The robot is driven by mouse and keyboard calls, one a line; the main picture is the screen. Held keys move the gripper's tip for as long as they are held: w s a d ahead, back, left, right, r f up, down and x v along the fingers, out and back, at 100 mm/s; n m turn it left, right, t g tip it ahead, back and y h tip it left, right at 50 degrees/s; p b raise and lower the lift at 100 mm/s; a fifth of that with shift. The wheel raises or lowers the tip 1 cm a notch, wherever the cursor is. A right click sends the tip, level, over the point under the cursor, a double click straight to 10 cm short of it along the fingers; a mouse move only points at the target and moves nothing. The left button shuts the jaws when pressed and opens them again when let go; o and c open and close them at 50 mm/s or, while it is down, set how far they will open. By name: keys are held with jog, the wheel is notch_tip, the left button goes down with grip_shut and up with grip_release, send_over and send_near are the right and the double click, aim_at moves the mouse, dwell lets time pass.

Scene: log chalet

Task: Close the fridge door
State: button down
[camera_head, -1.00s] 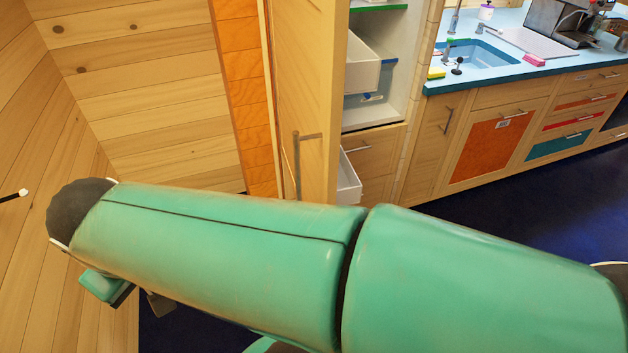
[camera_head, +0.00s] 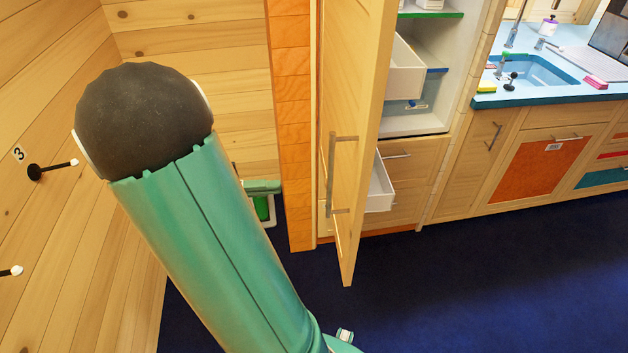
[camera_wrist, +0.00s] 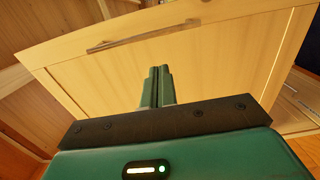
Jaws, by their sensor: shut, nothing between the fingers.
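The fridge door (camera_head: 352,130) is a tall light-wood panel with a long metal bar handle (camera_head: 331,175). It stands open in the head view, swung out at the left of the fridge (camera_head: 421,118), whose shelves and drawers show. In the wrist view the wooden door panel (camera_wrist: 215,65) fills most of the picture, with its handle (camera_wrist: 140,38) along the upper part. My gripper (camera_wrist: 159,72) is shut and empty, pointing at the panel. I cannot tell whether its fingertips touch it.
A counter with a blue sink (camera_head: 530,72) stands at the right. The dark blue floor (camera_head: 440,290) in front is clear. A wooden wall with pegs (camera_head: 36,172) is close at the left.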

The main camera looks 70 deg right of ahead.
aim_at(350, 182)
jog(key=x, duration=1.3)
jog(key=shift+s+d, duration=0.1)
jog(key=shift+s, duration=0.3)
jog(key=shift+s, duration=0.1)
